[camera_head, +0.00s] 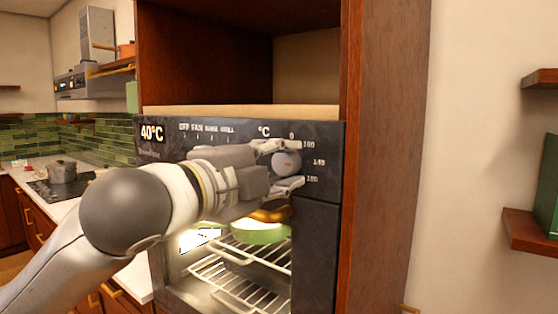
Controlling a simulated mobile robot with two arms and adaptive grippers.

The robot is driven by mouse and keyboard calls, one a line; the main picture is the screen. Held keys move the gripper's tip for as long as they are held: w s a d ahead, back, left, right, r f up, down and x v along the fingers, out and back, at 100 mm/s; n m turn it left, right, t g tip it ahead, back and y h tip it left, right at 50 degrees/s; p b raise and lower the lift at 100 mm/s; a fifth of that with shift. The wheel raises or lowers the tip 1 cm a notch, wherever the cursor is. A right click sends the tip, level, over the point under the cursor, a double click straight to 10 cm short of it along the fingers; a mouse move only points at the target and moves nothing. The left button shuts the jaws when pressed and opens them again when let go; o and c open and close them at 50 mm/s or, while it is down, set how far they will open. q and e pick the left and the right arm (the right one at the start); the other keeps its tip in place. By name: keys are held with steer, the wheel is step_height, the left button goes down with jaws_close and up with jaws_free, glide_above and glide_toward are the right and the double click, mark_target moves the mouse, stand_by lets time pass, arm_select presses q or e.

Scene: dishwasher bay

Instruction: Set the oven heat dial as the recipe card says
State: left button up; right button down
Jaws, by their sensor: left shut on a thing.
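The oven (325,240) is set in a tall wooden cabinet, with a dark control panel on top. The heat dial (286,162) is a round grey knob with a small red mark, beside printed °C numbers. My left gripper (293,165) comes in from the left and is shut on the heat dial, one finger above and one below. My arm hides part of the panel. I cannot make out a recipe card. My right gripper is not in view.
Below the panel are wire racks (238,280) in the lit oven and a green dish (258,231) with something brown on top. Wooden shelves (530,231) stick out at right. A pot (62,172) stands on a hob at far left.

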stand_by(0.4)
arm_select(q)
steer(key=o, duration=1)
steer(key=v, duration=1.2)
steer(key=shift+f, duration=0.1)
